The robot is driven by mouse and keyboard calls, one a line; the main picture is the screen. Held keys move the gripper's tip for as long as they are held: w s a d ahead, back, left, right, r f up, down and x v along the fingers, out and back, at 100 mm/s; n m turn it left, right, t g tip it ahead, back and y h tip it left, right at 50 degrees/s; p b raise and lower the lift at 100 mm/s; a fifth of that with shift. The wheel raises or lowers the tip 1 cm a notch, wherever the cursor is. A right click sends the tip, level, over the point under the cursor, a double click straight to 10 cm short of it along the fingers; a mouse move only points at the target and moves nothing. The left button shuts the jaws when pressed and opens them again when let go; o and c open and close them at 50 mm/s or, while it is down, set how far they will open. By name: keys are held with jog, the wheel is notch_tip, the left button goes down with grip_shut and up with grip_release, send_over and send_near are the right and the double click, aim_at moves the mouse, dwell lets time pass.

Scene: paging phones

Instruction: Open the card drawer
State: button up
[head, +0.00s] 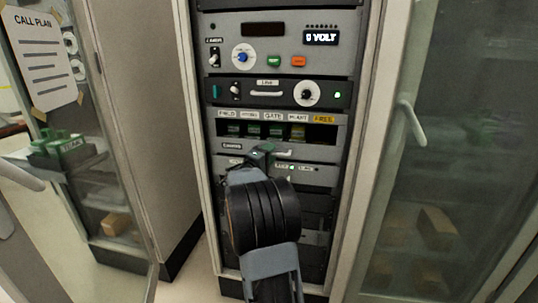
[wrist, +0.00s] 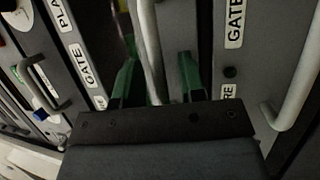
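The rack (head: 212,180) stands in the middle of the head view. A thin grey front (head: 222,147) with a small, hard-to-read label sits just below the row of named slots; it seems to be the card drawer. My gripper (head: 262,150) is at this front and hides its middle. In the wrist view, a silver bar handle (wrist: 150,48) runs between the two green fingers of my gripper (wrist: 158,78). The fingers stand apart, one on each side of the bar, with visible gaps. I cannot tell whether the drawer front stands out from the rack.
Above are slots marked FIELD to FREE (head: 285,117) and a LINE panel (head: 270,94). A lower labelled panel has another silver handle (wrist: 297,85). A glass door (head: 450,120) with a handle is at right; an open door with a CALL PLAN sheet (head: 42,55) is at left.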

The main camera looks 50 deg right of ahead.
grip_shut()
jog(key=shift+a, duration=0.1)
dwell(0.5)
